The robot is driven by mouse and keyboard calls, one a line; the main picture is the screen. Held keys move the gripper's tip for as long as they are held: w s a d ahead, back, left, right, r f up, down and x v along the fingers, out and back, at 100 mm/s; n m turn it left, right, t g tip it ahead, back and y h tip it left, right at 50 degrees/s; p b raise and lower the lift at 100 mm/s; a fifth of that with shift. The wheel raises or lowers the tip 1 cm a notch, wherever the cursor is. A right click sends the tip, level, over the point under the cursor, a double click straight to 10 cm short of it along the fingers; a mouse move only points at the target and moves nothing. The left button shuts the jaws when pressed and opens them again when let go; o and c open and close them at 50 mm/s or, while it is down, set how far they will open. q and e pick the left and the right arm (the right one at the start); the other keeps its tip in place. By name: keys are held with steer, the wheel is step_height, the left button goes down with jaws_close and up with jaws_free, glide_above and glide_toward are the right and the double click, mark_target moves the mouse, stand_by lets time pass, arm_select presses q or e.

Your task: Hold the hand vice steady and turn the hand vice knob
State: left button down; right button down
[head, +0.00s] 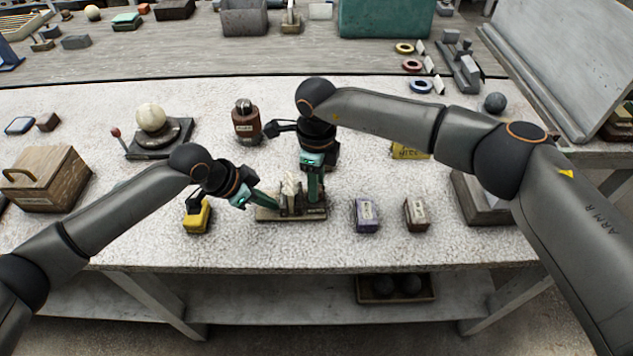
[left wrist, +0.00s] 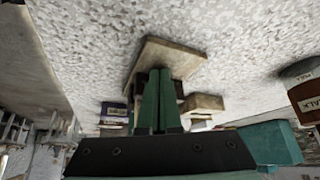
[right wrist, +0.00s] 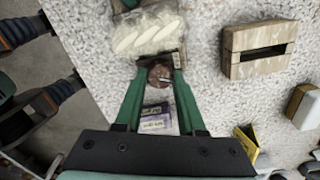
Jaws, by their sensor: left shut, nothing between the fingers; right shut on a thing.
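The hand vice (head: 290,188) stands on a flat base near the front of the table, with pale ridged jaws; its jaws also show at the top of the right wrist view (right wrist: 148,36). The reddish-brown round knob (right wrist: 160,74) sits between the fingers of my right gripper (right wrist: 160,68), which is shut on it. In the head view, my right gripper (head: 314,196) points straight down at the vice's right end. My left gripper (head: 274,204) is shut and empty, its tips at the vice's left side. Whether they touch it I cannot tell. The knob is hidden in the head view.
A yellow object (head: 197,217) lies left of the vice. A purple box (head: 366,216) and a brown-and-white box (head: 416,215) stand to its right. A brown bottle (head: 246,124) and a pale sphere (head: 150,117) on a dark stand are behind. The table's front edge is close.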

steer(key=shift+m, duration=2.1)
steer(key=c, duration=0.5)
jaws_free()
steer(key=shift+r, duration=0.1)
step_height(320, 180, up, 12)
steer(key=shift+s, duration=0.1)
